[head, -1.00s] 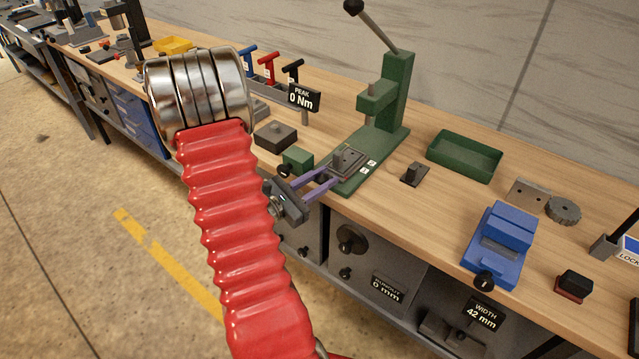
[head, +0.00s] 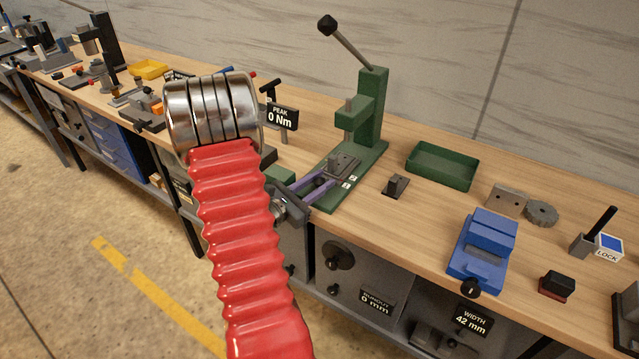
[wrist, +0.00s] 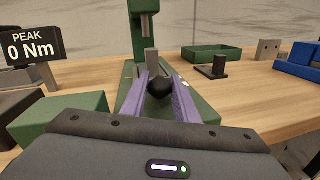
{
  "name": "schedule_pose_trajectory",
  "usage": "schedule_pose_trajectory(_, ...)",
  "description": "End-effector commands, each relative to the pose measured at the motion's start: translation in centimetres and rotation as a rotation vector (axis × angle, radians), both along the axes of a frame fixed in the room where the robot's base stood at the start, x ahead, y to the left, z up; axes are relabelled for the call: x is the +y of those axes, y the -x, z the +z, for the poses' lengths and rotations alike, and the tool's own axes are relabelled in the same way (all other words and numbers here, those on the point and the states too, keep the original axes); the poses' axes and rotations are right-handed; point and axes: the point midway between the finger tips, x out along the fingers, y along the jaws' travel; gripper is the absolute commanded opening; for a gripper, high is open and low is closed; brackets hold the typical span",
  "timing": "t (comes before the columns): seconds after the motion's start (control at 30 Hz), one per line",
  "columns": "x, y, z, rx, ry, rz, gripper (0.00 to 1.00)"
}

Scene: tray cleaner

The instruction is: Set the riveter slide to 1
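The riveter (head: 372,110) is a green press with a raised lever, seen in the head view; it also shows in the wrist view (wrist: 139,45). Its slide (head: 344,164), a dark plate with a small upright post (wrist: 152,62), lies on the green base below the press head. Two small white labels (head: 349,181) sit on the base beside it, too small to read surely. My gripper (head: 328,179) reaches in from the near side with purple fingers. In the wrist view a round black knob (wrist: 160,88) fills the gap between the fingers (wrist: 160,80), which look closed on it.
A green block (wrist: 58,118) and the peak display (head: 282,116) stand left of the riveter. To its right are a dark post on a plate (head: 396,186), a green tray (head: 441,167) and a blue vise (head: 482,245). Bare wood lies between them.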

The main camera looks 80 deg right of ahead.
Motion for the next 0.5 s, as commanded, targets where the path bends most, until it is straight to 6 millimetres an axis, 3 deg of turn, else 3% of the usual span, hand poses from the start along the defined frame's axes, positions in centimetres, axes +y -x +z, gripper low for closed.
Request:
schedule_pose_trajectory(0.23, 0.04, -0.07, 0.01, 0.0, 0.0, 0.001, 0.44)
schedule_pose_trajectory(0.5, 0.14, -0.16, 0.0, 0.0, 0.0, 0.002, 0.44)
